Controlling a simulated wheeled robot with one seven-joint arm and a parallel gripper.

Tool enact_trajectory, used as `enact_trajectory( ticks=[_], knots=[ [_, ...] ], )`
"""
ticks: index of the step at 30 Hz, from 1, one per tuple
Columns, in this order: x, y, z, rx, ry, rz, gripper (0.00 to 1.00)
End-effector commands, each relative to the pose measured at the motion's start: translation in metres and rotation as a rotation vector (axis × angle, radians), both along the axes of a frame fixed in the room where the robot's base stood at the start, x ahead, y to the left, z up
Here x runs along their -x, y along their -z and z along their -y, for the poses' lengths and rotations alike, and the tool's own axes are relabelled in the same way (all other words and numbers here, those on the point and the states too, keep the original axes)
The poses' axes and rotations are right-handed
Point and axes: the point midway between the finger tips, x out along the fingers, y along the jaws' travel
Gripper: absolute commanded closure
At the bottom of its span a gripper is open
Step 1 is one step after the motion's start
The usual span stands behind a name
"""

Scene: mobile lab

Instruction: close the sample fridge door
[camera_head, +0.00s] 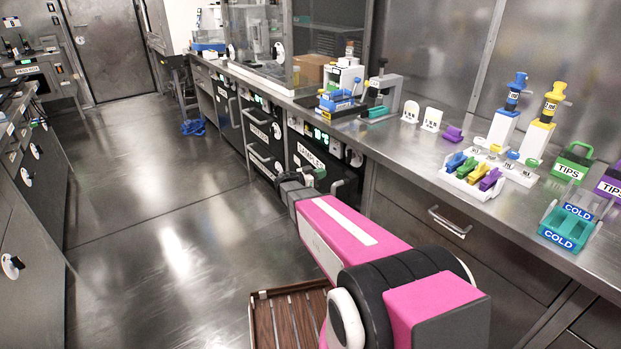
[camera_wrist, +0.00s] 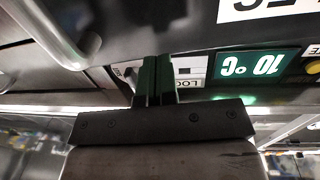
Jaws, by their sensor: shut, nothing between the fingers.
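The sample fridge is set under the right-hand bench in the head view. Its dark door (camera_head: 311,159) carries a white SAMPLES label, and I cannot tell how far the door stands from its frame. My gripper (camera_head: 319,172) is right in front of the door and hides part of it. In the wrist view my gripper (camera_wrist: 156,72) is shut and empty, its green fingers together close to the fridge front. The upside-down 10 °C display (camera_wrist: 256,65) is beside them, and the dark door (camera_wrist: 180,25) is above. Contact with the door cannot be made out.
Similar dark under-bench doors (camera_head: 258,131) stand farther left. A drawer (camera_head: 451,226) is at the right. The bench top (camera_head: 400,133) holds racks, pipettes and tip boxes. A slatted wooden tray (camera_head: 285,315) is low in front. The floor (camera_head: 165,235) to the left is clear.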

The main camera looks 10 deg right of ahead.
Motion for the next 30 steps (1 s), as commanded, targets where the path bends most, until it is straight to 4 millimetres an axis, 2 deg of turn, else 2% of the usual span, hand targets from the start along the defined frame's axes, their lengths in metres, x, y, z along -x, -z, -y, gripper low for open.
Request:
enact_trajectory(
  ticks=[1, 6, 23, 26, 30],
  knots=[
    [-0.003, 0.0, 0.008, 0.0, 0.002, 0.0, 1.0],
    [-0.008, 0.0, 0.026, 0.001, 0.001, 0.0, 1.0],
    [-0.011, 0.0, 0.035, 0.0, 0.0, 0.0, 1.0],
    [-0.013, 0.0, 0.043, 0.0, 0.001, 0.0, 1.0],
    [-0.02, 0.0, 0.063, 0.0, 0.002, 0.0, 1.0]
  ],
)
